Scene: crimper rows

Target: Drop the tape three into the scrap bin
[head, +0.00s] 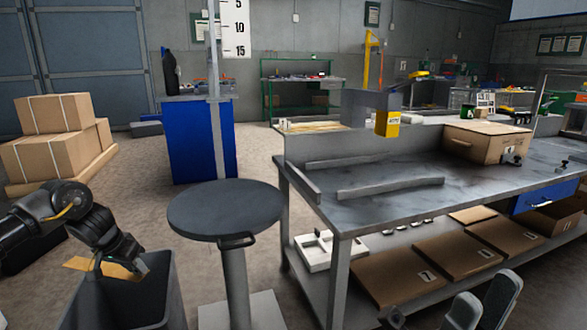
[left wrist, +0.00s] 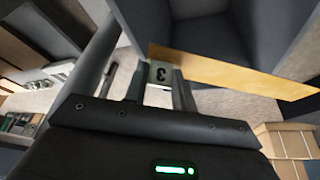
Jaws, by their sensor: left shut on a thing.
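My left gripper (head: 125,262) is shut on tape three, a flat yellow-orange strip (head: 84,265). In the left wrist view the strip (left wrist: 235,74) sticks out to one side of the fingers (left wrist: 160,88), and a pale tag marked 3 (left wrist: 161,73) sits between them. The scrap bin (head: 150,302), dark grey and open-topped, stands on the floor at the lower left. The gripper and tape are over its mouth, near the rim. The bin (left wrist: 285,28) also shows behind the tape in the left wrist view. My right gripper (head: 484,306) is at the lower right, its two fingers apart and empty.
Stacked boxes (head: 50,150) stand at the left.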

